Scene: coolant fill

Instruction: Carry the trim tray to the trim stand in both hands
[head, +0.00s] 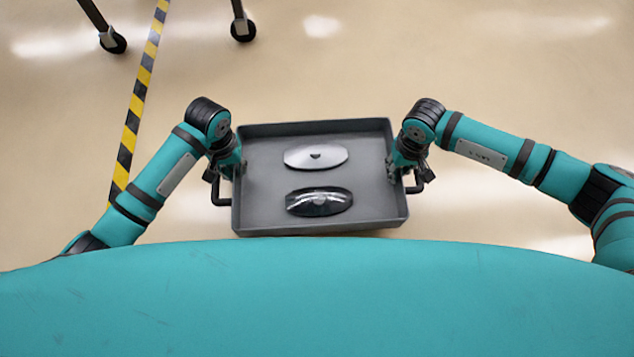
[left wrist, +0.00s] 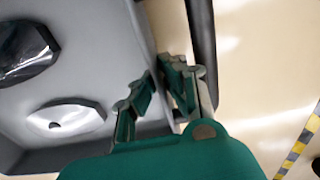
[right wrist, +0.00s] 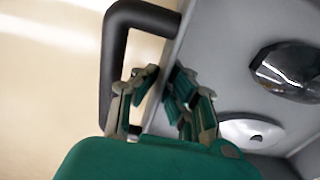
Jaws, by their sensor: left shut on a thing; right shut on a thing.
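The trim tray (head: 372,210) is a grey, shallow, rectangular tray with a dark bar handle on each side, held in front of my body in the head view. A pale silver oval trim piece (head: 300,158) and a glossy dark one (head: 319,210) lie in it. My left gripper (head: 229,172) is shut on the tray's left side wall, beside the handle; the left wrist view shows its fingers (left wrist: 163,92) astride the wall. My right gripper (head: 402,170) is shut on the right side wall; its fingers (right wrist: 164,88) straddle it in the right wrist view. I cannot identify the trim stand.
Two dark legs on casters (head: 243,28) stand on the floor at the top left; what they carry is out of view. A yellow and black floor stripe (head: 139,93) runs along the left. The pale floor beyond the tray and to the upper right is clear.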

